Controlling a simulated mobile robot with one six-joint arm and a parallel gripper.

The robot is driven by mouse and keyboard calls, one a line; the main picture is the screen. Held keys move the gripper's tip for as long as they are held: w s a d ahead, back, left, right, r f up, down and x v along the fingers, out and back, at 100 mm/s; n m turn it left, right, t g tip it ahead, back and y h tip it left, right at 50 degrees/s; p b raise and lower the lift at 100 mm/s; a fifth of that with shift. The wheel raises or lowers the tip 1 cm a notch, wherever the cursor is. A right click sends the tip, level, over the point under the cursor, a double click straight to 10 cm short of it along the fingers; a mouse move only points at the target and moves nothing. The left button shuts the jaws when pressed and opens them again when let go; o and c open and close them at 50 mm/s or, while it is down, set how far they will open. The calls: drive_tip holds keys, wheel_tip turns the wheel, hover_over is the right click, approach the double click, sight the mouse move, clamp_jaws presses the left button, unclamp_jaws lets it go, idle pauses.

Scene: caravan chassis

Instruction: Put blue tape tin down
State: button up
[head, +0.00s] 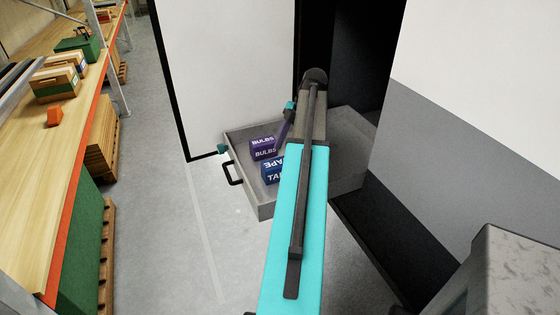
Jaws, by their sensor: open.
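The blue tape tin (270,172), lettered "TAPE", rests in a grey open drawer (238,180). My teal arm hides its right part. A purple bulbs tin (262,147) stands just behind it in the same drawer. My gripper (280,142) is open, low over the drawer beside the bulbs tin and behind the tape tin in the picture. It is small and partly hidden by my arm, and I see nothing held in it. Whether it touches the bulbs tin is not clear.
The drawer has a black handle (233,173) on its left front. A white door panel (225,70) stands behind it, and a white and grey wall (470,120) is at right. A wooden workbench (70,140) with boxes runs along the left. The floor between is clear.

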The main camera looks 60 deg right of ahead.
drive_tip(key=shift+v, duration=1.85)
